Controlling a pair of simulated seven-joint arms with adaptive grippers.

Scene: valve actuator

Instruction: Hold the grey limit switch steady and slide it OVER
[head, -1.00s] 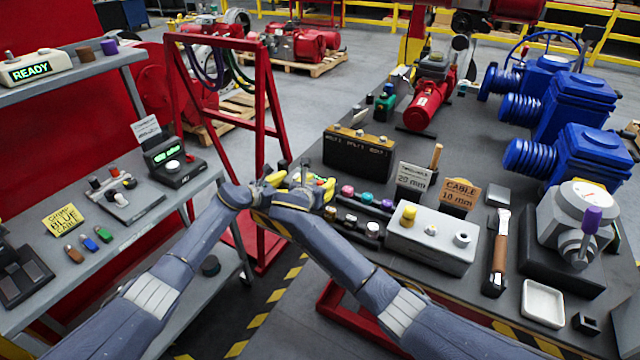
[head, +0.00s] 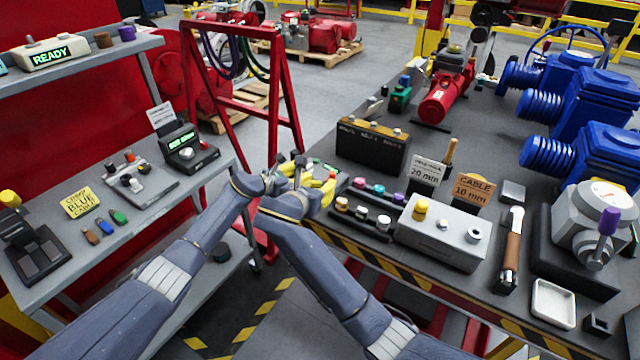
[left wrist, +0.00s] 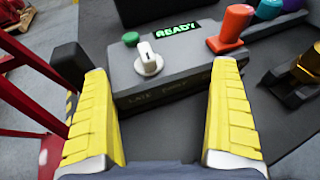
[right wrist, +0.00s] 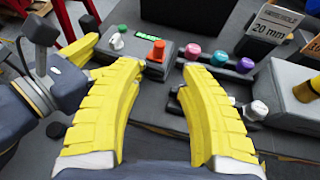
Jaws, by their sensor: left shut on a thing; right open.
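I cannot pick out the grey limit switch for certain in any view. My left gripper (left wrist: 160,72) is at the table's front left edge. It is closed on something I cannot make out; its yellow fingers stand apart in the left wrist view. A dark block (left wrist: 68,62) shows partly behind its left finger. Past the fingertips is a grey box (left wrist: 180,88) with a READY display, white knob and green button. My right gripper (right wrist: 162,72) is open and empty, right of the left one. An orange knob (right wrist: 157,50) shows beyond its fingertips.
Coloured knobs and white-topped pieces stand in dark racks beside my right gripper. A pale grey box (head: 440,238) with a yellow knob is further right. A black case (head: 372,145) stands behind. A red frame (head: 238,85) with hanging cables is at the left.

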